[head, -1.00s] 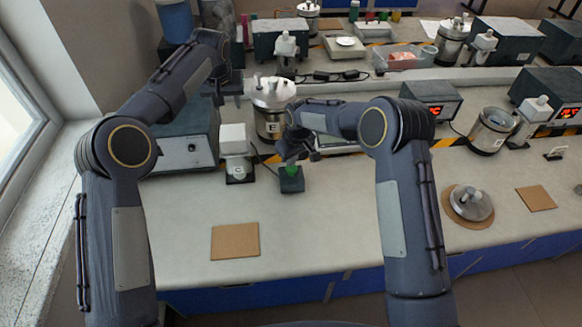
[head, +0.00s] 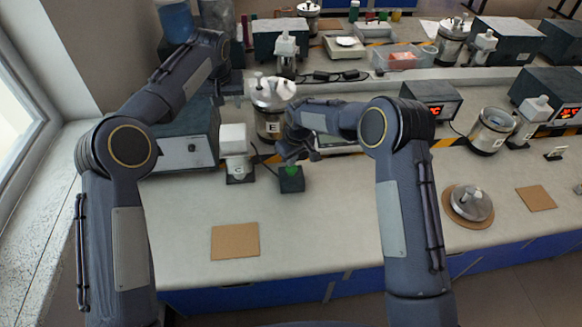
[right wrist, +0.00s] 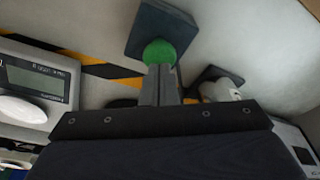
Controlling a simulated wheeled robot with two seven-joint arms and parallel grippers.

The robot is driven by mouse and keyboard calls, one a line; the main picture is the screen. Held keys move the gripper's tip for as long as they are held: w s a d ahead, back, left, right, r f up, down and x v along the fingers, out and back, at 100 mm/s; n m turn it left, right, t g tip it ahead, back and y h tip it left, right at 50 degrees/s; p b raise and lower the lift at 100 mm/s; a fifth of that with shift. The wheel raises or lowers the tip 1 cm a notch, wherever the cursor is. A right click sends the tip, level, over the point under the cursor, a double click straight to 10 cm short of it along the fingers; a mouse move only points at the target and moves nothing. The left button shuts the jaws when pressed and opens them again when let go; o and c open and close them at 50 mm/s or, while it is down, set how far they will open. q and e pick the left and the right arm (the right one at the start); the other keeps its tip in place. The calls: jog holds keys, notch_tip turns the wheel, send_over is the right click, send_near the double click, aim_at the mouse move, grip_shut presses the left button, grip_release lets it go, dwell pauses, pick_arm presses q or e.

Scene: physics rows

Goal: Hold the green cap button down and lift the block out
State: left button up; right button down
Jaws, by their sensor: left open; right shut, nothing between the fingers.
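A small dark box (head: 291,182) with a green cap button (head: 291,171) on top stands on the bench, left of centre. In the right wrist view the green cap (right wrist: 167,52) is a round dome on the dark box (right wrist: 160,25). My right gripper (head: 291,158) is shut and empty, its fingertips (right wrist: 159,72) at the green cap. Whether they press it down I cannot tell. My left gripper (head: 229,98) is open and empty, raised at the back left, away from the box. I cannot make out a separate block.
A white-topped device (head: 235,150) stands left of the box, with a grey instrument (head: 190,148) beyond. A metal vessel (head: 270,122) stands behind the box. A tan square mat (head: 235,241) lies in front. The bench front and right of the box is mostly clear.

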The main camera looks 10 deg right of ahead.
aim_at(232, 134)
jog(key=shift+f, duration=0.15)
dwell(0.3)
jog(key=shift+f, duration=1.5)
pick_arm(q)
jog(key=shift+c, duration=0.6)
jog(key=shift+s+f, duration=0.2)
jog(key=shift+f, duration=3.9)
jog(key=shift+f, duration=2.45)
